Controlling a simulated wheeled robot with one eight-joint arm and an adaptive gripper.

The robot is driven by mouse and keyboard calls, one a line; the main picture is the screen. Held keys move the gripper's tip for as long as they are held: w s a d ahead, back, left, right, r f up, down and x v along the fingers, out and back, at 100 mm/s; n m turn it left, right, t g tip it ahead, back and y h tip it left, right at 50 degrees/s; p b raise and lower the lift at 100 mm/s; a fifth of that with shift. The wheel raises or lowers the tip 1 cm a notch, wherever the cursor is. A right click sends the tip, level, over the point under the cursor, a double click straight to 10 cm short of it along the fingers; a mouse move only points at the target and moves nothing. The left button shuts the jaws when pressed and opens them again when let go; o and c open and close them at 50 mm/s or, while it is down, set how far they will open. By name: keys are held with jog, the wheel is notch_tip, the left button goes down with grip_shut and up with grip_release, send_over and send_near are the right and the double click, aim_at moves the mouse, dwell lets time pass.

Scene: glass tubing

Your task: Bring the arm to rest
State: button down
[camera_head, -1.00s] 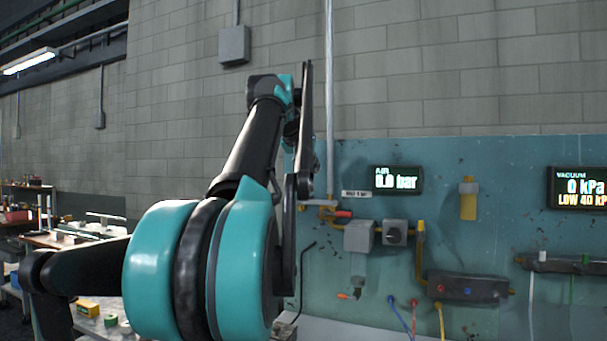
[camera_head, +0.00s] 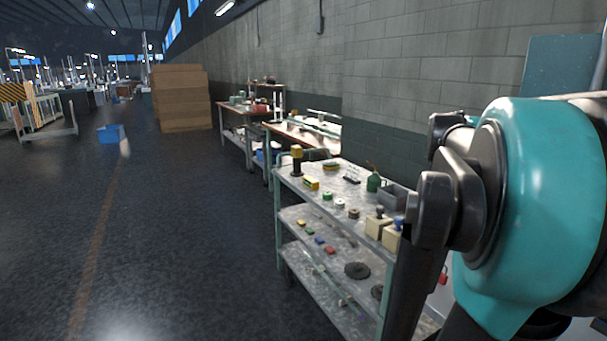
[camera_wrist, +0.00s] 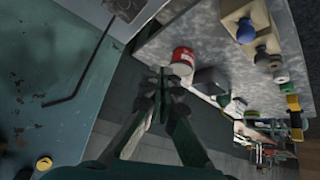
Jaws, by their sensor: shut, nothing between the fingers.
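My gripper (camera_wrist: 163,92) is in the wrist view, with its two dark fingers together at the tips and nothing between them. It appears over a gap beside a grey metal bench top, near a red-and-white can (camera_wrist: 182,60); I cannot tell how far off the can is. In the head view my teal and black arm fills the right side, close to the camera. The gripper itself does not show there.
A teal panel (camera_wrist: 40,55) with a bent black rod (camera_wrist: 82,80) is left in the wrist view. Open floor (camera_head: 170,230) lies left.

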jog(key=s+a+f+n+y, duration=0.1)
jog(key=s+a+f+n, duration=0.1)
jog(key=s+a+f, duration=0.4)
jog(key=s+a+f+n+g+y, duration=0.1)
jog(key=s+a+f+n+y, duration=0.1)
jog(key=s+a+f, duration=0.4)
jog(key=s+a+f+n+y, duration=0.2)
jog(key=s+a+f, duration=0.3)
jog(key=a+f, duration=0.6)
notch_tip(320, 180, down, 6)
jog(key=shift+s+f+g, duration=0.1)
jog(key=shift+s+g, duration=0.2)
jog(key=shift+s, duration=0.1)
